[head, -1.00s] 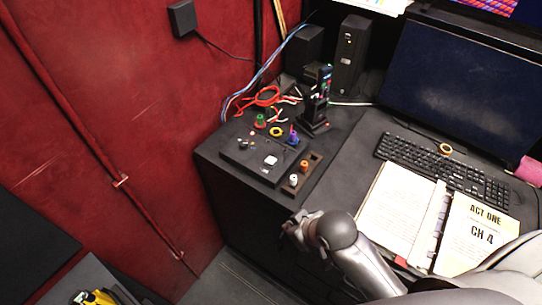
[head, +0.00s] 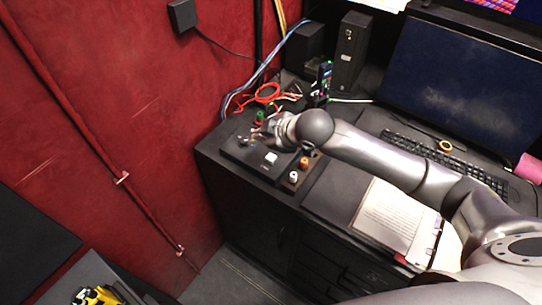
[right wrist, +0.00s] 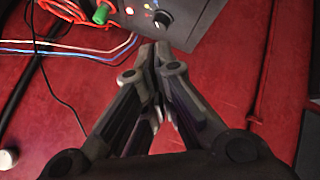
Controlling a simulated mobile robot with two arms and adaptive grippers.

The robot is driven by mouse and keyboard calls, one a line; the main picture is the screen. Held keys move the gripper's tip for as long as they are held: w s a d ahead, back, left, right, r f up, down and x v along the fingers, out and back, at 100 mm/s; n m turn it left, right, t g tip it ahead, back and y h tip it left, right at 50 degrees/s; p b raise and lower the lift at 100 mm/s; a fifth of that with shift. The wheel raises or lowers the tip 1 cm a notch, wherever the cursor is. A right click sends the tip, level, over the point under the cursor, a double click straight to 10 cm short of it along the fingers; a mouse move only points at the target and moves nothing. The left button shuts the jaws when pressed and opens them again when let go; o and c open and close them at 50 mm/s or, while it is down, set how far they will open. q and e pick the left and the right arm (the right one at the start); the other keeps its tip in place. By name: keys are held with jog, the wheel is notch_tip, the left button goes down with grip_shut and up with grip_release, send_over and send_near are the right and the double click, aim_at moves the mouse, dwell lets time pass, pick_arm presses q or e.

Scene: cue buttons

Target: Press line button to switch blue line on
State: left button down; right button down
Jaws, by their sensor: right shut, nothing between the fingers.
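A dark control panel (head: 236,152) with small controls sits at the left end of the black desk; it also shows in the right wrist view (right wrist: 205,12). A white square button (head: 271,157) is on it. A green knob (head: 260,116) stands behind the panel and shows in the right wrist view (right wrist: 102,12). I cannot read which control is the line button. My right gripper (head: 257,137) is over the panel's far part, fingers together and empty in the right wrist view (right wrist: 158,48). I cannot tell whether the tips touch anything. My arm hides the yellow and blue knobs.
A white knob (head: 294,177) and an orange knob (head: 304,162) stand right of the panel. Red cables (head: 264,94) lie behind. The keyboard (head: 470,172), monitor (head: 455,80) and open script (head: 395,215) are to the right. A red wall (head: 110,110) bounds the left.

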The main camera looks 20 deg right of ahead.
jog(key=shift+w+d+r, duration=0.65)
jog(key=shift+w+d, duration=0.1)
jog(key=shift+w, duration=0.2)
jog(key=b, duration=0.8)
send_over(268, 158)
notch_tip(268, 158, down, 8)
jog(key=shift+s+r, duration=0.1)
jog(key=shift+f, duration=0.5)
jog(key=shift+f, duration=0.15)
dwell(0.3)
jog(key=shift+f, duration=0.25)
